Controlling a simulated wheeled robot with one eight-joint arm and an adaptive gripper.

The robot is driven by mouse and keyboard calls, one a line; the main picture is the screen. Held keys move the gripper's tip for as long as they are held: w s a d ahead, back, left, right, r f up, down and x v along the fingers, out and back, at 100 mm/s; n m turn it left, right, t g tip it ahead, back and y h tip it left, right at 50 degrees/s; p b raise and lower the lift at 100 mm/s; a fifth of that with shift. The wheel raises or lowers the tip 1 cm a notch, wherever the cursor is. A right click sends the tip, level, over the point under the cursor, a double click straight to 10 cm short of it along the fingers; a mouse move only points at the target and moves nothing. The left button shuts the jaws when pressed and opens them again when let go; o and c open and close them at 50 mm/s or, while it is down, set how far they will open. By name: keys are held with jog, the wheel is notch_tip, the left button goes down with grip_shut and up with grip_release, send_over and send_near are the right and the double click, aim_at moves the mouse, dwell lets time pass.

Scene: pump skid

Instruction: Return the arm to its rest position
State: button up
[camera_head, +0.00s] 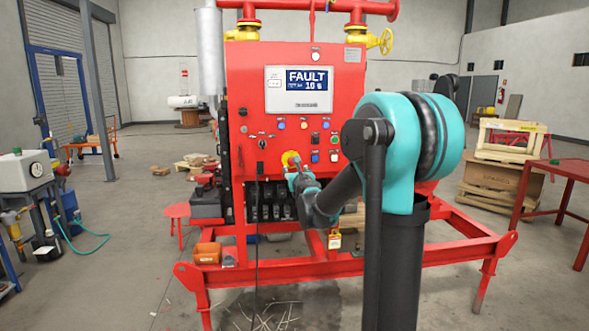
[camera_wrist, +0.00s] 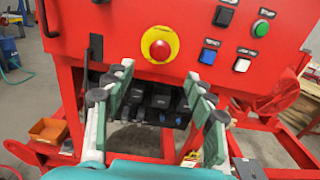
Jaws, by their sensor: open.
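My gripper (camera_wrist: 155,110) is open and empty in the wrist view, its two green-padded fingers spread in front of the red pump skid panel (camera_wrist: 180,15). A red emergency stop button (camera_wrist: 160,49) on a yellow disc sits just above and between the fingertips, apart from them. In the head view my arm reaches forward to the panel, and my gripper (camera_head: 296,180) shows small, just below the yellow disc (camera_head: 290,158). The display (camera_head: 306,80) on the panel reads FAULT. My arm hides part of the panel's right side.
The red skid frame (camera_head: 460,238) spreads low around the panel. A red table (camera_head: 560,170) and a wooden crate (camera_head: 505,140) stand at the right. The floor (camera_head: 130,240) between bench and skid is mostly clear.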

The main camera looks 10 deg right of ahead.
jog(key=shift+s, duration=0.8)
jog(key=s+d+f+m+g+h, duration=0.3)
jog(key=s+d+f+m, duration=0.35)
jog(key=s+m, duration=0.35)
jog(key=s+d+f+m+g+h, duration=0.3)
jog(key=s+d+f+m, duration=0.35)
jog(key=s+m, duration=0.4)
jog(key=s+a+f+m+g+y, duration=0.3)
jog(key=s+a+f+m+g, duration=0.1)
jog(key=s+f+m, duration=0.3)
jog(key=s+a+f+m+g+y, duration=0.3)
jog(key=s+a+f+m, duration=0.2)
jog(key=s+f+m, duration=0.3)
jog(key=s+f, duration=0.3)
jog(key=s, duration=0.3)
jog(key=shift+s+g, duration=0.4)
jog(key=shift+m, duration=0.25)
jog(key=shift+c, duration=0.6)
